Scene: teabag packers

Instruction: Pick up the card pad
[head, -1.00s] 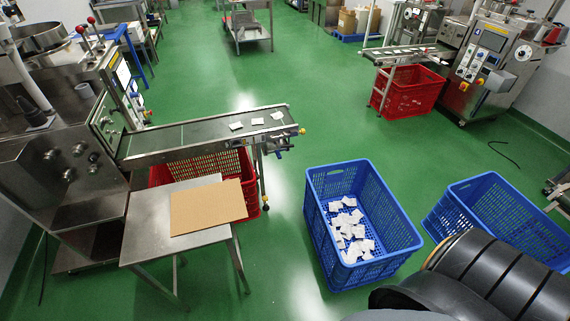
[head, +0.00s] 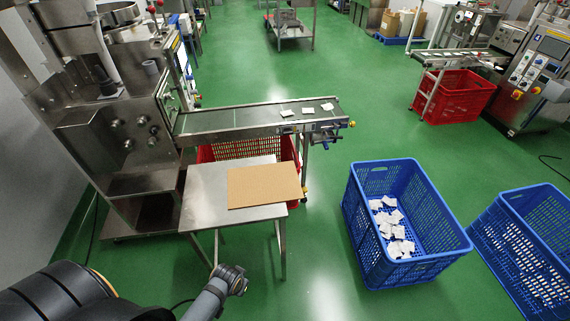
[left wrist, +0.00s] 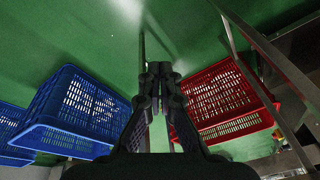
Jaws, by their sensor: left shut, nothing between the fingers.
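The card pad (head: 264,186) is a flat tan sheet lying on the small steel table (head: 205,190) in the head view. It covers the table's right part, and its right edge reaches slightly past the tabletop. My left arm (head: 205,303) comes in at the bottom left of the head view, in front of the table and apart from the pad. My left gripper (left wrist: 160,72) shows in the left wrist view with its black fingers together and empty. The pad cannot be made out in that view. My right gripper is not in view.
A conveyor (head: 240,120) with several white teabags runs behind the table, with a red crate (head: 291,155) below it. A blue crate (head: 405,245) holding teabags stands to the right, another blue crate (head: 530,245) farther right. Green floor lies open between table and crates.

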